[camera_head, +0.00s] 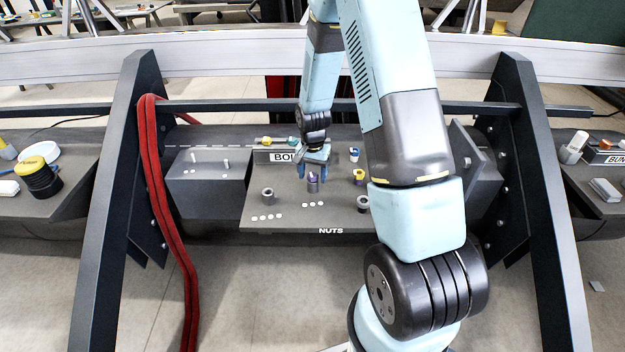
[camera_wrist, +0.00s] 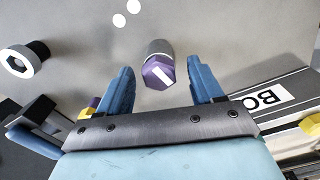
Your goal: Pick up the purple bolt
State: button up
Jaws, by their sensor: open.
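The purple bolt (camera_wrist: 158,73) has a purple hexagonal head with a white mark on it and a grey cylindrical part behind. In the wrist view it lies between the two blue fingers of my gripper (camera_wrist: 160,66), with a visible gap on each side. In the head view the bolt (camera_head: 313,187) stands on the grey work surface, directly below my gripper (camera_head: 313,155). The fingers are open and hold nothing. My gripper partly hides the top of the bolt in the head view.
On the same grey board (camera_head: 290,218) are a grey ring-shaped piece (camera_head: 267,196), a dark one (camera_head: 363,204) and a yellow-topped piece (camera_head: 359,176). A white-and-blue piece (camera_head: 354,155) stands behind. A labelled rail (camera_head: 280,156) runs along the back. A red hose (camera_head: 160,200) hangs at left.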

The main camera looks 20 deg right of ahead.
grip_shut()
dwell(0.6)
jog(key=shift+r, duration=0.1)
